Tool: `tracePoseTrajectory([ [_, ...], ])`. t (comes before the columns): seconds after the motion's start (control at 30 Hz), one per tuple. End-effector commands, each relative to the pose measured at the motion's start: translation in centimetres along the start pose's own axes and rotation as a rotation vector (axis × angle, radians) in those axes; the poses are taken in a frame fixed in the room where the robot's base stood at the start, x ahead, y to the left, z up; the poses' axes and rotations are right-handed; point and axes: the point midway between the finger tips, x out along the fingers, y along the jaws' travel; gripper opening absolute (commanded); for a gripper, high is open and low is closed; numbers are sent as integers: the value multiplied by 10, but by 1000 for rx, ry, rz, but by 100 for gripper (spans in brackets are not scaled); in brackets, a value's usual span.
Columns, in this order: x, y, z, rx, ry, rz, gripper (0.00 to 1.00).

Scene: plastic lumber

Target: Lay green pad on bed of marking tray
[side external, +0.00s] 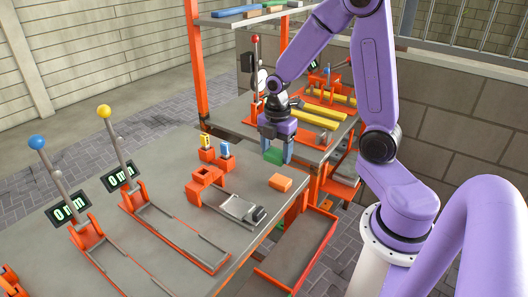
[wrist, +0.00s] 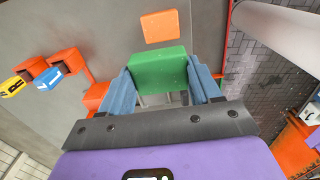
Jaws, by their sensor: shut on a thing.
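The green pad (side external: 273,156) is held between the blue fingers of my gripper (side external: 274,150), above the grey table. In the wrist view the green pad (wrist: 159,72) sits across the space between both fingertips of my gripper (wrist: 162,84). I cannot tell exactly how high it is above the table. A low grey tray (side external: 238,207) with an orange frame end and a dark block at its other end lies on the table, left of and nearer the camera than my gripper. It may be the marking tray. I see no pad on its grey surface.
An orange block (side external: 280,182) lies near the table edge; it also shows in the wrist view (wrist: 159,26). Orange holders with a yellow piece (side external: 206,142) and a blue piece (side external: 225,150) stand left of my gripper. Lever stands (side external: 135,192) fill the left table. Yellow bars (side external: 322,111) lie behind.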

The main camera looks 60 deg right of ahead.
Motion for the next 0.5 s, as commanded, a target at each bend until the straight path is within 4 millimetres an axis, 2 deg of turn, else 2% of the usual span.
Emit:
tracePoseTrajectory([
  [0.1,-8,-17,-4,-1,0,3,32],
  [0.3,-16,-35,-8,0,0,1,32],
  [0.4,-18,-38,-10,0,0,2,32],
  [0.5,-18,-32,-19,-5,0,1,32],
])
